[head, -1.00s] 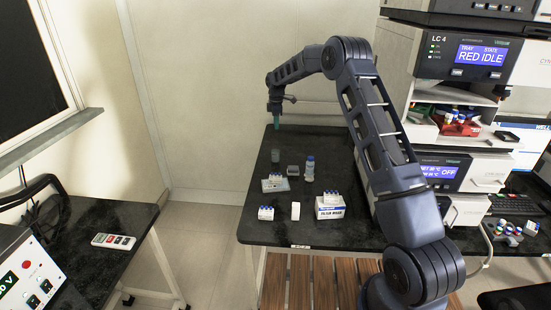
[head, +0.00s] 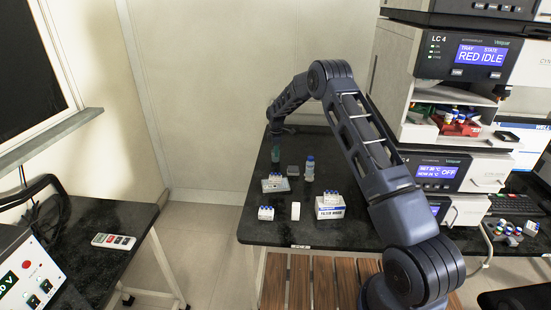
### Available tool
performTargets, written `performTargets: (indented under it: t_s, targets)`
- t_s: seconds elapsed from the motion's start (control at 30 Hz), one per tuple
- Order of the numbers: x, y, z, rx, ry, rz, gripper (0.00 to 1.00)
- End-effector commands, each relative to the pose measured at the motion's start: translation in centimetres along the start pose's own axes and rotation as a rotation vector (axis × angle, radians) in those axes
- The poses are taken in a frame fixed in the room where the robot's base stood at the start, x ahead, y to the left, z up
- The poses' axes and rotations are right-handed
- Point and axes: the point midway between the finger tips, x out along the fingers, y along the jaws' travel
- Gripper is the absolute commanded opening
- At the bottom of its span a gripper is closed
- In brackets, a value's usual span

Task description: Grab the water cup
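The water cup (head: 276,157), a small see-through cup, stands near the left back edge of the dark bench (head: 262,225) in the head view.
Close by stand a small grey block (head: 293,171), a bottle with a blue cap (head: 310,169) and a vial rack (head: 275,184). A filter box (head: 330,207), a white box (head: 295,211) and another vial group (head: 265,213) stand nearer the front. Instrument stack at right.

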Motion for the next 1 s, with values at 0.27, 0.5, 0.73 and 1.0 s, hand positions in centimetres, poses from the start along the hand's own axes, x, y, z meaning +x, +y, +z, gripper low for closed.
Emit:
performTargets:
  t_s: [0.27, 0.5, 0.73, 1.0]
  targets:
    - [3.7, 0.3, -0.1, -0.002, -0.001, -0.002, 0.29]
    - [4.6, 0.3, -0.1, -0.001, 0.000, 0.000, 0.29]
    - [4.6, 0.3, -0.1, -0.001, 0.000, -0.001, 0.01]
    - [4.7, 0.3, -0.1, -0.001, 0.000, -0.001, 0.00]
